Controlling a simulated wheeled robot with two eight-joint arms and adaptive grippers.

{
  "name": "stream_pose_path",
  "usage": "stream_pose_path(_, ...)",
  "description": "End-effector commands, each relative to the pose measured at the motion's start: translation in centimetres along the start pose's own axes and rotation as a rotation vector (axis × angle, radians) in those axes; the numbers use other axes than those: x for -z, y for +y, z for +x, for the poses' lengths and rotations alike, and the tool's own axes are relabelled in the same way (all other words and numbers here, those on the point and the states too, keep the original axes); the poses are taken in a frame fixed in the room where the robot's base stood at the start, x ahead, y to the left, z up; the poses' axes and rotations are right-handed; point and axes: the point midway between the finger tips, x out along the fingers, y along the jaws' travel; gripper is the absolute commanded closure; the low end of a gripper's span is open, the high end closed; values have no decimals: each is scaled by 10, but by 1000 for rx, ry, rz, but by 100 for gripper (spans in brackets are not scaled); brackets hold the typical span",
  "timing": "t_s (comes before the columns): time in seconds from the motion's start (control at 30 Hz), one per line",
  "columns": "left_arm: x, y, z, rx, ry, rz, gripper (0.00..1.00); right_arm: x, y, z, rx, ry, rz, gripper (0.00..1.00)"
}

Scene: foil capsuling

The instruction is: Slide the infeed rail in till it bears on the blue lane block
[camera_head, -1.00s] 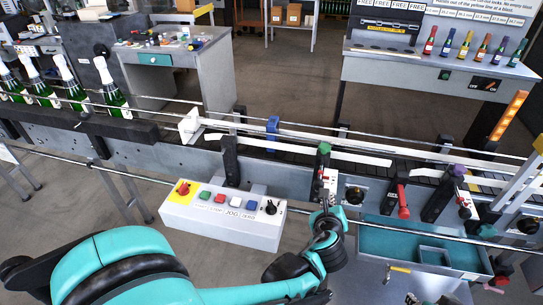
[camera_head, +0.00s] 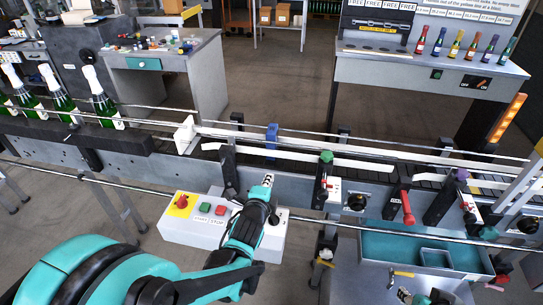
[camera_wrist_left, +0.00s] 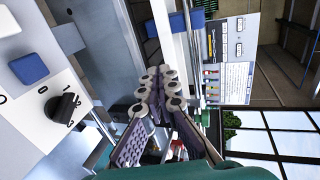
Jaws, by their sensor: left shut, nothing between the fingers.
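The blue lane block (camera_head: 272,135) stands on the conveyor lane, left of its middle. It also shows at the top of the wrist view (camera_wrist_left: 182,23). A long white rail (camera_head: 350,162), which looks like the infeed rail, runs along the near side of the lane past the block. I cannot tell whether rail and block touch. My left gripper (camera_head: 267,181) is shut and empty, in front of the conveyor over the control box. In the wrist view its fingers (camera_wrist_left: 158,92) are together, pointing toward the block. My right gripper seems to show partly at the bottom right; its jaws are unclear.
A control box (camera_head: 205,225) with a red switch and buttons lies under my left arm. Posts with a green knob (camera_head: 326,157), a red handle (camera_head: 407,208) and a purple knob (camera_head: 461,174) line the near side. Green bottles (camera_head: 103,98) stand at the left.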

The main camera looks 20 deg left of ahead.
Motion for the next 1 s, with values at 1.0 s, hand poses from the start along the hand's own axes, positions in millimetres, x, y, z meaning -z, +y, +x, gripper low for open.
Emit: stream_pose_path(1.0,-5,-15,137,10,-4,-24,100,-26,0,36,0,0,0,60)
